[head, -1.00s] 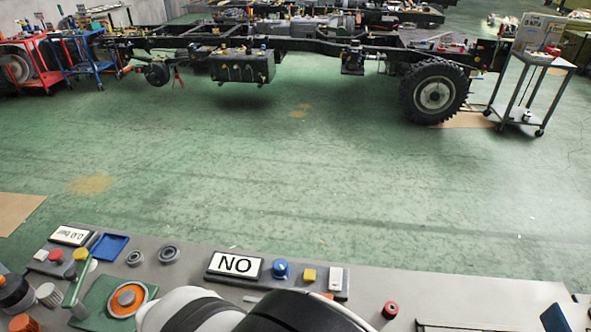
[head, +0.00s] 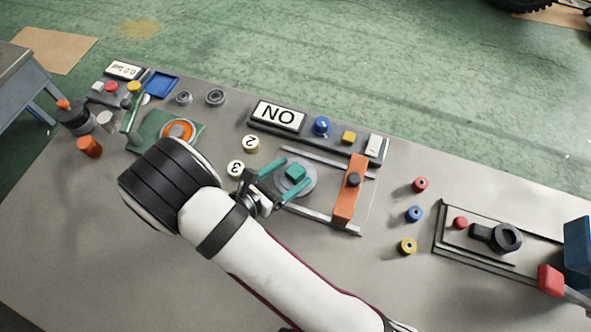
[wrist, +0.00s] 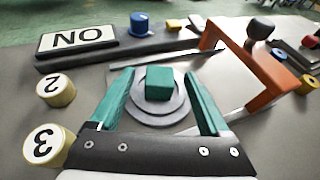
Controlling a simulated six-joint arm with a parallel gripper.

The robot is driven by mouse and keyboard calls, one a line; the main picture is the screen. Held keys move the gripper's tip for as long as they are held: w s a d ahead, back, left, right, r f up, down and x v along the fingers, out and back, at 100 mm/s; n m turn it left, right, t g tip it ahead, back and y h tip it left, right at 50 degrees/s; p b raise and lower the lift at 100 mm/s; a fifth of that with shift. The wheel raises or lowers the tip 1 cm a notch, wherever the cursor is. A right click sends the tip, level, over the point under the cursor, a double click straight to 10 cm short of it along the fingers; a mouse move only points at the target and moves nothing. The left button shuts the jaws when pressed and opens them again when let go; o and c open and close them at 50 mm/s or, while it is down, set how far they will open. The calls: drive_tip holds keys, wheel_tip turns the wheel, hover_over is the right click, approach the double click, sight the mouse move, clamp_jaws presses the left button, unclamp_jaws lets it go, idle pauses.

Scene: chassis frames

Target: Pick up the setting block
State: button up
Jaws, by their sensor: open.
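The setting block appears to be the small teal cube (head: 295,172) on a round grey disc (head: 287,186) within a metal-railed fixture on the bench. In the wrist view, the cube (wrist: 159,83) sits on top of the disc, between my two teal fingers. My gripper (head: 293,170) is open, with one finger on each side of the disc. In the wrist view my gripper (wrist: 158,75) shows a clear gap on both sides of the cube. Whether the fingers are level with the cube is hard to tell.
An orange bridge (head: 351,190) with a dark knob spans the rails just right of the cube. Number pucks 2 (head: 251,143) and 3 (head: 236,168) stand left of it. The NO panel (head: 278,116) lies behind. Coloured rollers (head: 414,214) stand to the right.

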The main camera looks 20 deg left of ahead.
drive_tip(key=shift+x, duration=0.75)
clamp_jaws()
drive_tip(key=shift+r, duration=0.1)
